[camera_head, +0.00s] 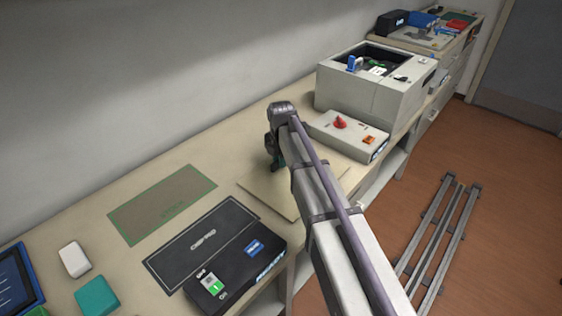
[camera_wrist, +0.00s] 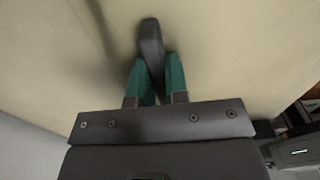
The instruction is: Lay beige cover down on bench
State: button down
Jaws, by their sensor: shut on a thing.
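The beige cover (camera_head: 262,188) is a flat, pale panel at the middle of the bench (camera_head: 75,225); my arm hides part of it. It looks level and is on or just above the bench top; I cannot tell whether it touches. In the wrist view the beige surface (camera_wrist: 225,55) fills most of the picture. My gripper (camera_head: 278,163) is over the cover. Its teal fingers in the wrist view (camera_wrist: 152,75) are shut on a dark handle (camera_wrist: 150,38) of the cover.
A printer (camera_head: 370,85) with an open top and a control box (camera_head: 348,138) with a red knob stand right of the cover. A dark mat (camera_head: 200,245), a black case (camera_head: 235,270) and a green-edged mat (camera_head: 160,205) lie to the left.

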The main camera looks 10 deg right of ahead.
jog(key=c, duration=1.1)
grip_release()
notch_tip(320, 180, up, 13)
jog(key=p, duration=1.3)
jog(key=s+d+m, duration=0.1)
jog(key=s+m, duration=0.7)
jog(key=s+d+m, duration=0.1)
jog(key=s+m, duration=0.7)
jog(key=m, duration=0.1)
jog(key=s+d+m, duration=0.1)
jog(key=s+m, duration=0.7)
jog(key=shift+s+d+f+m, duration=0.1)
jog(key=shift+d+f+m, duration=0.25)
jog(key=shift+f+m, duration=0.05)
